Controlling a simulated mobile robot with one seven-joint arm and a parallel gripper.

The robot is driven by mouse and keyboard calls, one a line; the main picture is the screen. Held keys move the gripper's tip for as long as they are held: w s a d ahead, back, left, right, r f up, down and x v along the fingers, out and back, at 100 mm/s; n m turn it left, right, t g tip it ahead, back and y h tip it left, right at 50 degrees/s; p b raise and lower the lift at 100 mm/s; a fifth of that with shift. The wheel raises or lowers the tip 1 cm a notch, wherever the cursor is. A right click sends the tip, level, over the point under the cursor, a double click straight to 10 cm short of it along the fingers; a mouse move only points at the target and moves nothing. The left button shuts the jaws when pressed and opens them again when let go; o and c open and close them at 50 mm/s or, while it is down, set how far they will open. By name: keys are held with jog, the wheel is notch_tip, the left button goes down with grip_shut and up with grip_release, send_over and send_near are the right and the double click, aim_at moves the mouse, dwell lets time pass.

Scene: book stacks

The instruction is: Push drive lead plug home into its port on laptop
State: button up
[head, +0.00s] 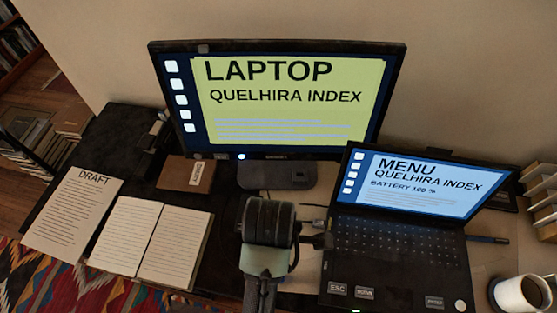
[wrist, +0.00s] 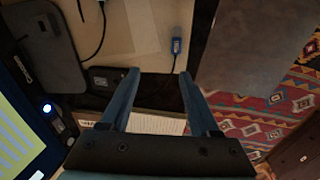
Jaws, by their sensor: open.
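The laptop (head: 402,255) stands open at the right of the desk in the head view, its screen lit with a menu. I cannot make out its port. In the wrist view a small blue plug (wrist: 177,46) lies on a tan surface with a thin dark lead running from it. It is beyond my gripper's right fingertip, apart from it. A flat black box (wrist: 103,79), perhaps the drive, lies left of the fingertips. My gripper (wrist: 158,74) is open, with nothing between its fingers. In the head view my arm hides the desk left of the laptop.
A monitor (head: 275,101) on a grey stand (head: 276,176) stands behind. An open notebook (head: 153,238) and a draft sheet (head: 72,213) lie at left. A mug (head: 521,294) and a pen (head: 488,239) are right of the laptop. The patterned rug (wrist: 277,103) lies beyond the desk's edge.

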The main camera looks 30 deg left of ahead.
jog(key=shift+n+g, duration=0.4)
jog(key=shift+g, duration=0.1)
jog(key=f, duration=0.2)
jog(key=s+f, duration=0.1)
jog(key=f, duration=0.2)
jog(key=s+f, duration=0.1)
jog(key=f, duration=0.2)
jog(key=shift+s+d, duration=0.1)
jog(key=shift+d, duration=0.2)
jog(key=shift+d+f, duration=0.2)
jog(key=shift+f, duration=1.3)
jog(key=shift+d+f, duration=0.2)
jog(key=shift+f, duration=1.25)
grip_shut()
